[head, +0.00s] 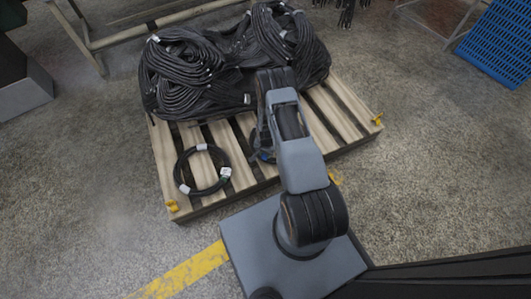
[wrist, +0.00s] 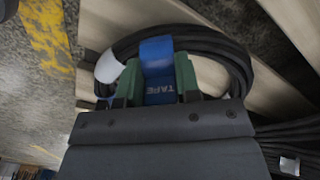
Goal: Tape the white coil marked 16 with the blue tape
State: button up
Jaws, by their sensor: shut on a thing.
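In the wrist view, my gripper (wrist: 158,82) has its green fingers shut on a blue tape piece (wrist: 159,94) lettered "TAPE". The blue piece reaches up over a black hose coil (wrist: 222,45) and lies against it; whether it wraps fully around cannot be told. This coil has a white band (wrist: 108,66) on its left side. No number 16 is readable. In the head view, my arm mostly hides this coil (head: 254,146), with a bit of blue showing low beside the arm. My gripper is hidden there.
Another black coil (head: 178,170) with white bands and a small tag (head: 226,173) lies at the left on a wooden pallet (head: 163,158). Large black hose bundles (head: 185,75) fill the pallet's back. A blue crate (head: 498,42) stands far right. Floor left of the pallet is clear.

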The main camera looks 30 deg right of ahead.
jog(key=shift+f, duration=0.2)
jog(key=shift+f+b, duration=0.9)
jog(key=shift+b, duration=0.1)
